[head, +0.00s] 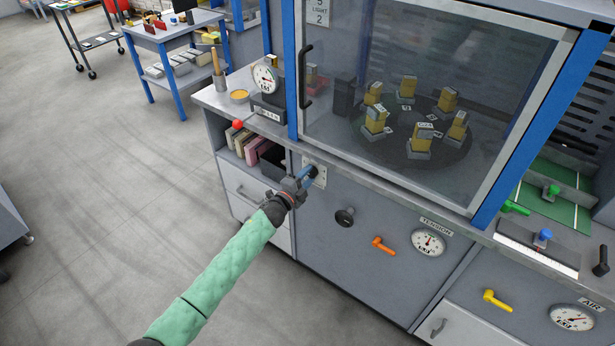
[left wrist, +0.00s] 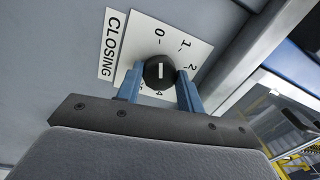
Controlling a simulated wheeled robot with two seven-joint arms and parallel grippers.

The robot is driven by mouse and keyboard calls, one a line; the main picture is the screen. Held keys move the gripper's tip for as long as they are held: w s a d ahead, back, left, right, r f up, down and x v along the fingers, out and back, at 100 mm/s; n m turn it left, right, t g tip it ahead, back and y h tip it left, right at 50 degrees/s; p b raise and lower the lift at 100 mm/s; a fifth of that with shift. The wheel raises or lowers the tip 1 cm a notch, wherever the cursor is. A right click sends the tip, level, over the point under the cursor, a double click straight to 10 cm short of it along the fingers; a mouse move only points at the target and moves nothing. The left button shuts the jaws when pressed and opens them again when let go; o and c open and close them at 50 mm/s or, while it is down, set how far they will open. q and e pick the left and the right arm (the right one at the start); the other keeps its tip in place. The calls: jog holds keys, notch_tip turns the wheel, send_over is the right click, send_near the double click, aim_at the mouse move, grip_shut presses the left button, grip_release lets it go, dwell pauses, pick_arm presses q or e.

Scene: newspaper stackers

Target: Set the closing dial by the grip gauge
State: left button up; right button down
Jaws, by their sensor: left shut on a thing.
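The closing dial is a black round knob (left wrist: 158,73) with a short white mark, on a white plate (left wrist: 192,48) beside a CLOSING label (left wrist: 112,45). Which number the mark points at is unclear. My left gripper (left wrist: 158,88) is shut on the knob, a blue finger on each side. In the head view the left gripper (head: 308,176) is at the dial plate (head: 320,178) under the counter edge. A round white gauge (head: 265,78) stands on the counter, its label and reading too small to read. My right gripper is out of view.
A glazed cabinet (head: 335,45) with a dark turntable (head: 435,155) stands above. Right of the dial are a black knob (head: 345,217), an orange lever (head: 384,245), a TENSION gauge (head: 429,242) and an AIR gauge (head: 572,317). A red-balled lever (head: 238,124) juts out.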

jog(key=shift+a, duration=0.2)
pick_arm(q)
jog(key=o, duration=1)
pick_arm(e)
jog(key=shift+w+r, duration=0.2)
pick_arm(q)
jog(key=shift+s+a+f, duration=0.15)
jog(key=shift+s+a, duration=0.15)
jog(key=shift+b+v, duration=1.1)
jog(key=shift+v, duration=2.4)
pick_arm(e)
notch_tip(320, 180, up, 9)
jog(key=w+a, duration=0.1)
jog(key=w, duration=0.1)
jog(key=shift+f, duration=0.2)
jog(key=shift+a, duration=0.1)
